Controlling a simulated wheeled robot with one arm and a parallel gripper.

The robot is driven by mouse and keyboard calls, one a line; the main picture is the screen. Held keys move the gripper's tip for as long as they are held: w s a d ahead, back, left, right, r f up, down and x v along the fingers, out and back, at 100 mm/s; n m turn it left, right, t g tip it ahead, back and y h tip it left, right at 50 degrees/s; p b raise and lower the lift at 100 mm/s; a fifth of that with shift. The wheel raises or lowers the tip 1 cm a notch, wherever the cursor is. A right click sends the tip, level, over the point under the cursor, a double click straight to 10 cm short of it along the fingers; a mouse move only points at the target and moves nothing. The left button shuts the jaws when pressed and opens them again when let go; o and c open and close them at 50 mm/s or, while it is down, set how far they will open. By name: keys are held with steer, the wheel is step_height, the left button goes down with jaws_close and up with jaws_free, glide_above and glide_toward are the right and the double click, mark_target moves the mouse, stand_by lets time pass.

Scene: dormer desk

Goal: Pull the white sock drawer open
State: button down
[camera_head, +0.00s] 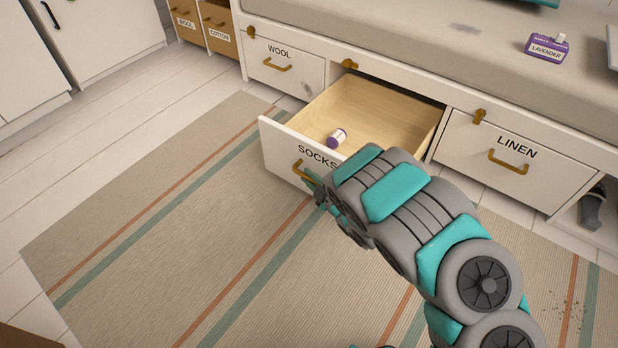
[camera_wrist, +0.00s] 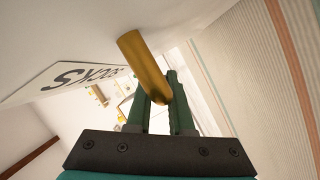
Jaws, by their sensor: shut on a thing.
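The white drawer labelled SOCKS (camera_head: 279,150) stands pulled out from the bench front, its pale wooden inside showing in the head view. A small white and purple cylinder (camera_head: 337,138) lies in it. My gripper (camera_head: 314,186) is at the drawer's brass handle (camera_head: 299,170), partly hidden by my arm. In the wrist view, the gripper's green fingers (camera_wrist: 166,108) are shut on the brass handle (camera_wrist: 144,62), with the drawer front (camera_wrist: 70,40) and its label beside them.
The WOOL drawer (camera_head: 284,75) on the left and the LINEN drawer (camera_head: 513,160) on the right are shut. A purple LAVENDER packet (camera_head: 546,48) lies on the bench top.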

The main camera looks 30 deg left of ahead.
steer(key=shift+s, duration=0.15)
steer(key=c, duration=0.8)
jaws_free()
steer(key=p+v, duration=0.1)
steer(key=v, duration=0.6)
steer(key=shift+d, duration=0.35)
steer(key=shift+s, duration=0.15)
steer(key=shift+d, duration=0.1)
